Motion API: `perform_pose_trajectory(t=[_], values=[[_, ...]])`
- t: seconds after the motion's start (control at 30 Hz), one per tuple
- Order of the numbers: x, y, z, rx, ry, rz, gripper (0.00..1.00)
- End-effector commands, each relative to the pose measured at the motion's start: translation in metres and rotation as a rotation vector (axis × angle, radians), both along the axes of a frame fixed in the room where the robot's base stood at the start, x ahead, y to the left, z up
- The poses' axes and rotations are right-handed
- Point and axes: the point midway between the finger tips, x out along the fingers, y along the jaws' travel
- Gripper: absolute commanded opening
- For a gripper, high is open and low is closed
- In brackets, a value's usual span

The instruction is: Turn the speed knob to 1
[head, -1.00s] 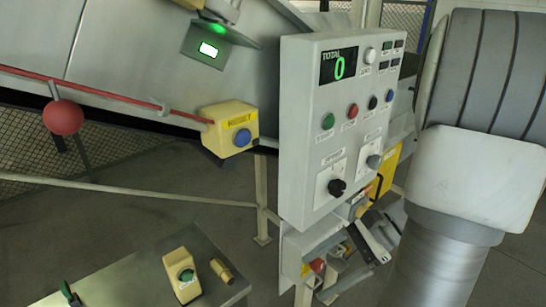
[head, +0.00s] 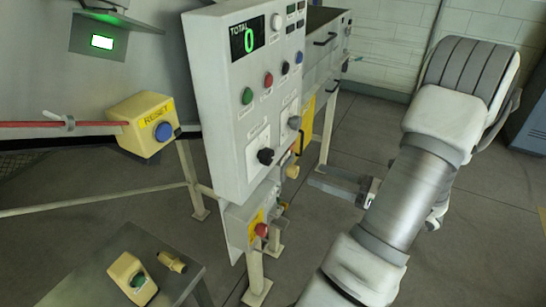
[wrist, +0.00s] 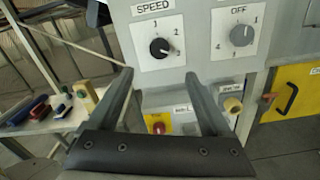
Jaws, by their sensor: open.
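The speed knob (wrist: 159,48) is a black round knob on a white plate marked SPEED, with numbers 1, 2 and 3 around its upper right. Its pale mark seems to point right, near the 3, but it is small. In the head view the black knob (head: 265,156) sits low on the light grey control panel (head: 222,110). My gripper (wrist: 160,75) is open and empty, its two fingers apart just below the knob in the picture and not touching it. In the head view my gripper (head: 315,174) is right of the panel, fingers pointing left.
A grey selector knob (wrist: 241,36) marked OFF is right of the speed knob. Below are a red button (wrist: 158,128) and a yellowish knob (wrist: 232,105). Floor right of the panel is open.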

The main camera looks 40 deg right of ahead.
Motion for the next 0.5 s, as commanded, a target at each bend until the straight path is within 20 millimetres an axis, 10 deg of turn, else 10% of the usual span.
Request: perform_pose_trajectory(t=[0.5], values=[[0.101, 0.044, 0.001, 0.0, 0.001, 0.005, 0.83]])
